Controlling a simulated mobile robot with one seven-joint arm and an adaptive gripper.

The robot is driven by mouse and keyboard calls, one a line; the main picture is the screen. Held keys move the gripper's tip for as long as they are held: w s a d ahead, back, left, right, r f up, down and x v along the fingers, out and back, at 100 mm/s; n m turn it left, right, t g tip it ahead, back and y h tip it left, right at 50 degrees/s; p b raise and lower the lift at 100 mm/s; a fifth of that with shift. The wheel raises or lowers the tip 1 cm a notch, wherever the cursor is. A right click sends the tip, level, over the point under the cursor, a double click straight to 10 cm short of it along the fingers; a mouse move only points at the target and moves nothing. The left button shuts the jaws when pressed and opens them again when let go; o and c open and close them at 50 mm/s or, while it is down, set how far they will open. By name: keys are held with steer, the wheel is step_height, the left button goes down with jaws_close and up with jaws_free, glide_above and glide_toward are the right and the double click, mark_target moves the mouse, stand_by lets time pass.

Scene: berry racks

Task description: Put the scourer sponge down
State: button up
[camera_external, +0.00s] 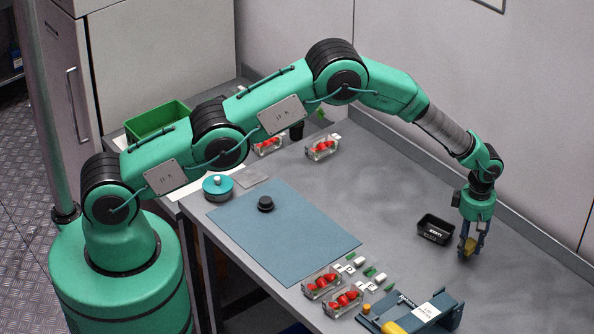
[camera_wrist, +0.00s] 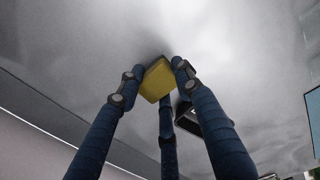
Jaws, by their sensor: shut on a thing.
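The scourer sponge (camera_wrist: 157,82) is a yellow block held between the blue fingers of my gripper (camera_wrist: 158,78) in the wrist view. In the external view the sponge (camera_external: 469,246) shows between the fingertips of my gripper (camera_external: 470,250), at the right side of the grey table (camera_external: 390,180). My gripper points down and is shut on the sponge. The sponge is low over the table; I cannot tell whether it touches the surface. Part of it is hidden by the fingers.
A small black tray (camera_external: 435,229) stands just left of my gripper. A blue mat (camera_external: 290,235) with a black round object (camera_external: 265,204) lies at the left. Clear boxes of red berries (camera_external: 322,283) and a blue rack (camera_external: 440,312) are at the front. The table behind the tray is clear.

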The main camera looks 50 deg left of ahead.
mark_target(468, 244)
steer(key=shift+f, duration=0.95)
steer(key=shift+f, duration=0.1)
steer(key=o, duration=0.8)
steer(key=shift+o, duration=0.2)
step_height(468, 244, up, 12)
steer(key=b, duration=0.1)
stand_by(0.4)
